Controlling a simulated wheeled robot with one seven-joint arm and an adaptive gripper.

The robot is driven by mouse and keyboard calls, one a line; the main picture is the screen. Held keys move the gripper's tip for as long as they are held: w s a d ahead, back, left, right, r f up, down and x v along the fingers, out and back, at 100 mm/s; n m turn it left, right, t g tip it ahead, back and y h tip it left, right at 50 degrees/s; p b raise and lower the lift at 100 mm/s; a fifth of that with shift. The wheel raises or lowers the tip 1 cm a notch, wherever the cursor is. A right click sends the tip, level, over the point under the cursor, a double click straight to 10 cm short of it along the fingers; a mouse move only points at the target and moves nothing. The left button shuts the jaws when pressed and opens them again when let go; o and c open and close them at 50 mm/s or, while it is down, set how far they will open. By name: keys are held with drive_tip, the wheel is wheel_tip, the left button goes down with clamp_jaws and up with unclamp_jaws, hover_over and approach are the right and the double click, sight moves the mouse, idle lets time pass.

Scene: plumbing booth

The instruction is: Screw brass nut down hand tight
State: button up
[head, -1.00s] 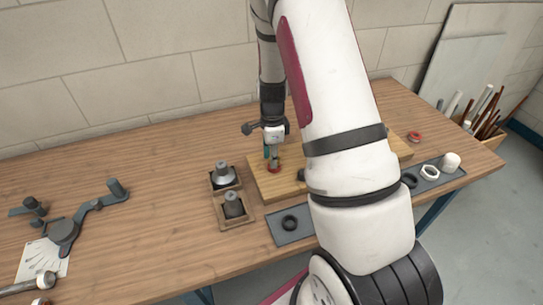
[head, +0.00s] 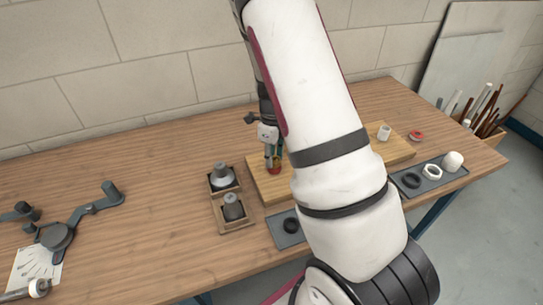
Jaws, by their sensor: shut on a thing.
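My gripper (head: 272,161) points down over the wooden board (head: 264,188) in the middle of the table. Its fingers are closed around a small reddish-brown piece (head: 274,170) low at the board. It sits where the brass nut would be held, but it is too small to make out thread or shape. My forearm crosses the picture and hides the middle of the board. The fitting under the piece cannot be made out.
Left of the board, a wooden two-part holder (head: 218,211) carries grey conical pieces. A grey mat (head: 288,240) with a black ring lies in front. At right are a white fitting (head: 384,132), a red ring (head: 416,135) and another mat (head: 437,184) with rings. A grey tool (head: 57,237) lies left.

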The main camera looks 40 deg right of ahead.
drive_tip(key=m, duration=0.4)
drive_tip(key=shift+w+d+f, duration=0.1)
drive_tip(key=shift+d, duration=0.1)
drive_tip(key=o, duration=1.3)
drive_tip(key=shift+c, duration=0.2)
drive_tip(key=shift+o, duration=0.2)
drive_tip(key=o, duration=0.7)
drive_tip(key=shift+o, duration=0.2)
drive_tip(key=shift+a, duration=0.1)
drive_tip(key=shift+r+p, duration=1.05)
drive_tip(key=shift+r, duration=1.5)
